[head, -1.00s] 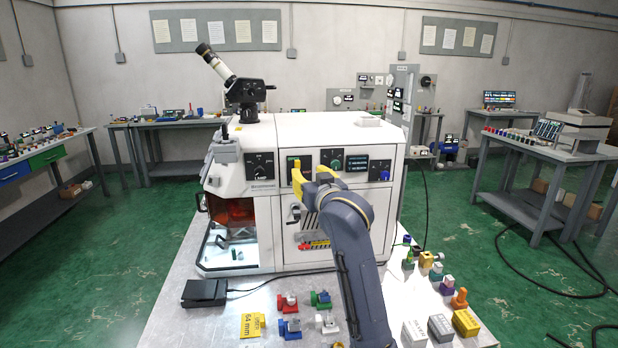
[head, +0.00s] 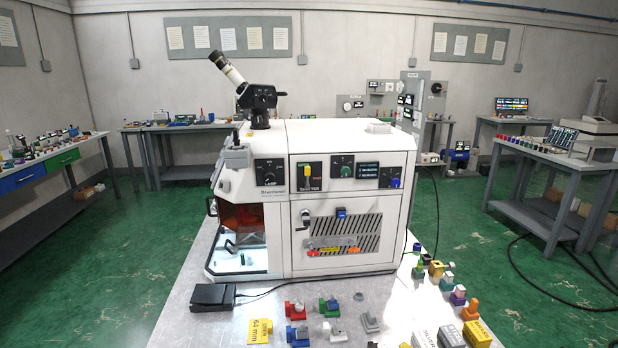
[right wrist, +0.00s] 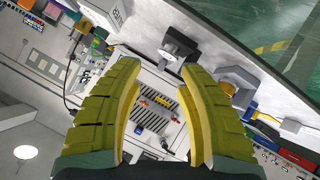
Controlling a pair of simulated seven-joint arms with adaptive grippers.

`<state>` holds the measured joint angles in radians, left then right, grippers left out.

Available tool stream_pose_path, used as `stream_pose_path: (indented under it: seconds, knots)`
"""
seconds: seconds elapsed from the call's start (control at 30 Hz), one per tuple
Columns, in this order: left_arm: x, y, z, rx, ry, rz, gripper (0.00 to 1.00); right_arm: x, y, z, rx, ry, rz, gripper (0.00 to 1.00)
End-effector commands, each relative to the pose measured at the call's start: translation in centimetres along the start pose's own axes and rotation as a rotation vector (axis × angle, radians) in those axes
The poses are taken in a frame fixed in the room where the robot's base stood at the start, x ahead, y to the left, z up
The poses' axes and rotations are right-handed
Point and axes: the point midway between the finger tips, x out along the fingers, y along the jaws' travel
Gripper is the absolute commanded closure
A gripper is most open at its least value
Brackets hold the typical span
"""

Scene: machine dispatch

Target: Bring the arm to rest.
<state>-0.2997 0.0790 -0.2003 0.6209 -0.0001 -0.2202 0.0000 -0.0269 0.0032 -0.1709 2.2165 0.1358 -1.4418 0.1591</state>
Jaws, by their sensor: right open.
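My right gripper (right wrist: 160,110) shows in the right wrist view, its two yellow fingers wide apart with nothing between them. Beyond the fingers is the front of the white machine, with its striped vent panel (right wrist: 158,108), at a distance from the fingertips. In the head view the white machine (head: 345,135) stands on the metal table (head: 190,325), and neither of my arms shows there. My left gripper is in no current view.
Small coloured fixtures (head: 297,310), a yellow tag (head: 260,331) and a black pedal (head: 213,297) lie on the table before the machine. Several blocks (head: 476,333) stand at the right edge. A microscope eyepiece (head: 228,68) rises from the machine's top.

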Motion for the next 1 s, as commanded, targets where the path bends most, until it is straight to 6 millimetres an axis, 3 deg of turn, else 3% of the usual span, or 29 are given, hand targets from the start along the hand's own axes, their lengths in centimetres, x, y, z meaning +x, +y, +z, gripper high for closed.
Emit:
stream_pose_path:
  seconds: [0.03,0.1,0.2,0.33,0.6,0.9,1.0]
  knots:
    - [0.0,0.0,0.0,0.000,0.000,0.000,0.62,-1.1,-0.1,3.0,-0.032,-0.045,0.006,0.62]
    - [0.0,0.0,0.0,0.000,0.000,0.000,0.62,-2.6,0.0,6.6,-0.076,-0.099,0.015,0.62]
    - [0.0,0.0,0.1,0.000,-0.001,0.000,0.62,-5.2,0.2,11.3,-0.143,-0.176,0.024,0.62]
    - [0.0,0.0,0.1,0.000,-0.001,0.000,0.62,-8.1,0.6,15.8,-0.216,-0.253,0.031,0.62]
    - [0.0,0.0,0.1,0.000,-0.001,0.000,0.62,-12.3,1.4,20.7,-0.311,-0.348,0.033,0.62]
    - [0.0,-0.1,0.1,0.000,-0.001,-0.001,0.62,-16.1,2.1,24.3,-0.392,-0.425,0.029,0.62]
    - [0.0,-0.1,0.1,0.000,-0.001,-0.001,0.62,-14.7,1.0,25.2,-0.389,-0.430,0.009,0.62]
